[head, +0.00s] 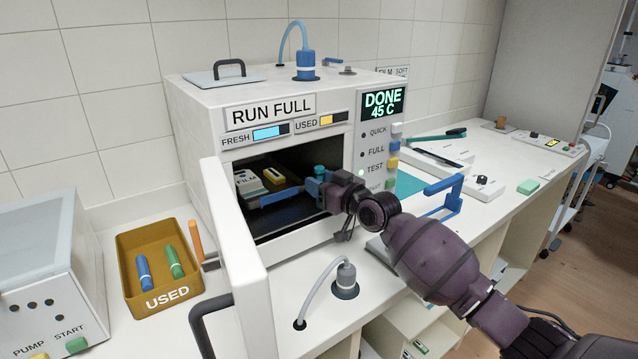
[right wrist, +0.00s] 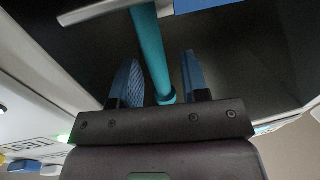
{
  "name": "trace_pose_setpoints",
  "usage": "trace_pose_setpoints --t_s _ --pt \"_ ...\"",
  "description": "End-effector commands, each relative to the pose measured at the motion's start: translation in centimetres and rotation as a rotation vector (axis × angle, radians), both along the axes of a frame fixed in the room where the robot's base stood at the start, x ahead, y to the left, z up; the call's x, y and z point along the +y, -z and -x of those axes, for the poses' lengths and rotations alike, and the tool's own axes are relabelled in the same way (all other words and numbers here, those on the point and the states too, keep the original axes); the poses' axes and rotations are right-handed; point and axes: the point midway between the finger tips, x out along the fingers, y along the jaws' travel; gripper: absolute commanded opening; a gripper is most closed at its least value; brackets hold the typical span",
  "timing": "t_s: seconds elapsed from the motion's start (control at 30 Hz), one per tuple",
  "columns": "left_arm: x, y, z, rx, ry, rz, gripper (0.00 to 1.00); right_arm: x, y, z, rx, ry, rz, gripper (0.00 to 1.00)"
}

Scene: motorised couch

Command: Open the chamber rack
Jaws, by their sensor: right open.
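The chamber (head: 290,225) of the white machine is open, with its door (head: 235,255) swung out to the left. Inside lies a dark rack (head: 285,217) bearing a white FILM box (head: 247,182) and a yellow-topped one (head: 277,178). A blue-grey bar (head: 280,196) runs in front of them. My right gripper (head: 314,187) is at the right of the chamber mouth, open. In the right wrist view a teal rod (right wrist: 152,55) stands between its two blue fingers, with gaps on both sides; its teal top (head: 320,171) shows in the head view. My left gripper is out of view.
A yellow USED bin (head: 130,290) with a blue and a green tube stands left of the door. A grey hose and plug (head: 345,280) stand on the counter before the chamber. A blue handle (head: 445,195) is close behind my right arm.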

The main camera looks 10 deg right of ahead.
Motion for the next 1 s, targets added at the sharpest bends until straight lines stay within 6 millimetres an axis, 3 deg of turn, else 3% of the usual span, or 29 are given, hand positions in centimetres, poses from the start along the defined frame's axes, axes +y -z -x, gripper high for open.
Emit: trace_pose_setpoints --t_s 0.37,0.67,1.0 --pt "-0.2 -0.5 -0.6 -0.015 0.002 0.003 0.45 0.3 0.0 -0.5 0.000 -0.001 0.000 0.41" --pt "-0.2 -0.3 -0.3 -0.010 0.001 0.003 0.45 0.3 0.0 -0.5 0.000 0.000 0.000 0.00" --pt "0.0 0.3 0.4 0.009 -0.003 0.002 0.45 0.3 0.0 -0.4 0.001 0.000 0.001 0.00"
